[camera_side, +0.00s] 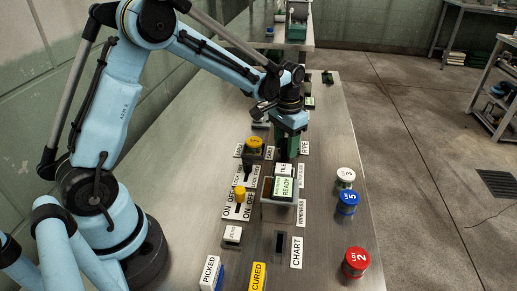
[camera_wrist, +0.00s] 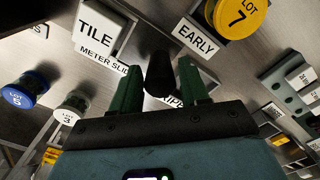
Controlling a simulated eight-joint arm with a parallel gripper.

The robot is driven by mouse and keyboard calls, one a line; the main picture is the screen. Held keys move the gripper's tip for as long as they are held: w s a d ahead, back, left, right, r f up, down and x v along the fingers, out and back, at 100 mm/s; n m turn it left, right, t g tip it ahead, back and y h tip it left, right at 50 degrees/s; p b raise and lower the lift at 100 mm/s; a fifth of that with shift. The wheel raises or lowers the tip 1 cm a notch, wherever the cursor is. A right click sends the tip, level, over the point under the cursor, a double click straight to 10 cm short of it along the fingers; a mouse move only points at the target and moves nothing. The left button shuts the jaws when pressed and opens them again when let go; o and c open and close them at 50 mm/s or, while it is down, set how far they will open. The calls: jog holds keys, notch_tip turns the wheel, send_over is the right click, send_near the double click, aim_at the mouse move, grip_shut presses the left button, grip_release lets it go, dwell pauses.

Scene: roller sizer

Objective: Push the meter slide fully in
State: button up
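The METER SLIDE label (camera_wrist: 103,57) lies beside the white TILE block (camera_wrist: 97,27) in the wrist view. A dark round-ended knob (camera_wrist: 158,76) stands near that label, probably the slide's handle. My gripper (camera_wrist: 160,82) has its two green fingers on either side of the knob. Narrow gaps show beside it, so the fingers look open; contact is not clear. In the side view my gripper (camera_side: 290,148) points down just behind the TILE block (camera_side: 286,170), and hides the slide there.
A yellow lot 7 jar (camera_side: 255,146) stands left of my gripper. A READY display (camera_side: 285,187) is in front. White (camera_side: 345,178), blue (camera_side: 347,202) and red (camera_side: 356,262) jars line the right side. A yellow-knobbed ON/OFF switch (camera_side: 240,195) is at left.

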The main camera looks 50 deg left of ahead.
aim_at(283, 170)
grip_shut()
jog(key=s+d, duration=0.7)
jog(key=shift+s+d, duration=0.25)
jog(key=shift+o, duration=1.6)
grip_release()
notch_tip(283, 170, up, 12)
jog(key=shift+a, duration=0.1)
